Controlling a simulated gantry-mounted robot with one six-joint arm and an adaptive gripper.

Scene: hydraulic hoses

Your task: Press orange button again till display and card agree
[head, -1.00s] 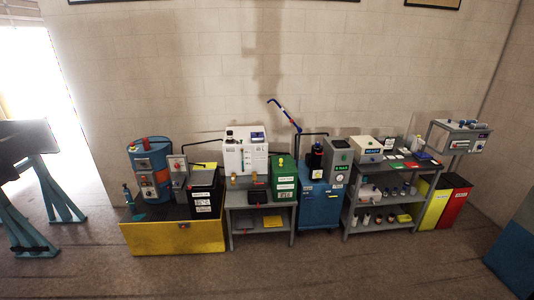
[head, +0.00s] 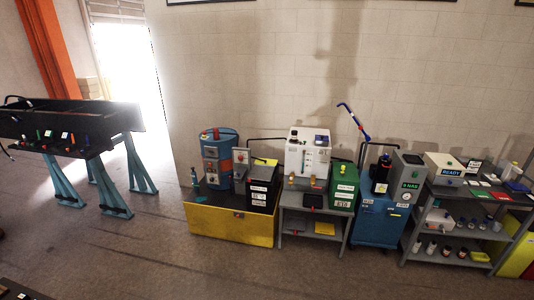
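A cream box (head: 440,160) on the right shelf shows a dark "READY" panel (head: 451,172). A white machine (head: 300,158) on the middle table has a small dark screen (head: 321,140), too small to read. Coloured cards, including a green one (head: 473,183) and a red one (head: 500,195), lie on the shelf top. I cannot make out which part is the orange button. My gripper is not in view.
A blue drum (head: 215,172) and black box (head: 262,190) stand on a yellow-fronted bin (head: 230,222). A green box (head: 343,188) is beside the white machine. A black trough (head: 65,118) stands on teal trestles at left. The floor (head: 150,255) in front is clear.

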